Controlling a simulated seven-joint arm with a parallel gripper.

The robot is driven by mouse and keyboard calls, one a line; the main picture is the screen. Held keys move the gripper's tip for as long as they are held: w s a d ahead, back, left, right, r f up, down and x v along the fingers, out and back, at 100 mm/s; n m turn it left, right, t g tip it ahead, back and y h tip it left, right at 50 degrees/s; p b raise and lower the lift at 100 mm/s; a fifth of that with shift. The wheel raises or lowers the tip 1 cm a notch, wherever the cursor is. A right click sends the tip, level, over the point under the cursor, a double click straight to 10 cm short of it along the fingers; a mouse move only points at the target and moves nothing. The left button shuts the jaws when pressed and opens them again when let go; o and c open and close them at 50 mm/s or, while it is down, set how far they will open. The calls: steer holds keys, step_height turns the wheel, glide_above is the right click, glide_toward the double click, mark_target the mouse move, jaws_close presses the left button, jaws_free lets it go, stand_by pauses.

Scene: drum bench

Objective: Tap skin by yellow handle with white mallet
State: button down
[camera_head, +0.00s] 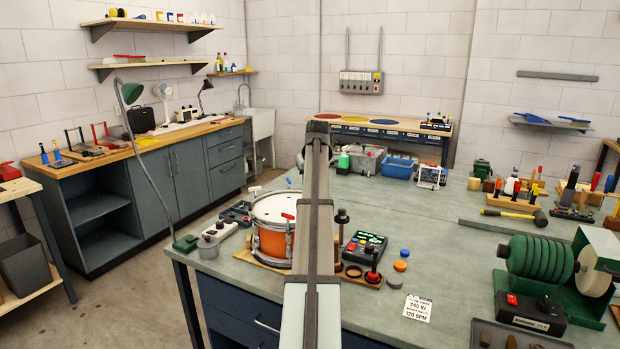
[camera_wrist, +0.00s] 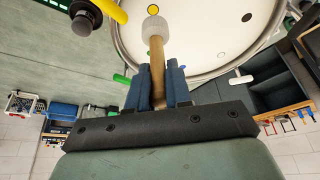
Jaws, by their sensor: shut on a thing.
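In the wrist view my gripper (camera_wrist: 158,84) is shut on the wooden handle of the white mallet (camera_wrist: 155,29). Its white head overlaps the drum skin (camera_wrist: 200,38) near the rim; I cannot tell if they touch. A yellow handle (camera_wrist: 112,10) shows at the rim's upper left, close to the mallet head. White (camera_wrist: 240,77) and green (camera_wrist: 122,79) handles also sit around the rim. In the head view the orange drum (camera_head: 272,243) stands on the bench, partly covered by my arm, which hides my gripper and mallet.
A dark knob (camera_wrist: 82,20) stands beside the drum in the wrist view. In the head view a control box (camera_head: 364,246) and a red-topped post (camera_head: 373,266) are right of the drum. The bench's middle (camera_head: 450,255) is fairly clear.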

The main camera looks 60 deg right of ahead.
steer(key=shift+f, duration=1.95)
steer(key=shift+r, duration=2.6)
steer(key=w+a+f+n, duration=0.1)
steer(key=w+a, duration=0.4)
steer(key=w, duration=0.6)
steer(key=w+a+f+n, duration=0.15)
steer(key=w+a, duration=0.35)
steer(key=w, duration=0.6)
steer(key=w+a+f+n+y, duration=0.1)
steer(key=w+a+f, duration=0.3)
steer(key=a, duration=0.5)
steer(key=w+a+f, duration=0.4)
steer(key=a, duration=0.4)
steer(key=w+a+f+n, duration=0.1)
steer(key=w+a+f, duration=0.15)
steer(key=a, duration=0.55)
steer(key=w+a+f+n+t+y, duration=0.1)
steer(key=a+f, duration=0.3)
steer(key=a, duration=0.3)
steer(key=w+a+f+n, duration=0.1)
steer(key=w+a+f, duration=0.15)
steer(key=a, duration=0.55)
steer(key=s+a+f+n, duration=0.1)
steer(key=a+f, duration=0.3)
steer(key=a, duration=0.9)
steer(key=s+a+f+n+y, duration=0.1)
steer(key=s+a+f, duration=0.3)
steer(key=a, duration=1)
steer(key=shift+s+f, duration=0.25)
steer(key=shift+f, duration=0.45)
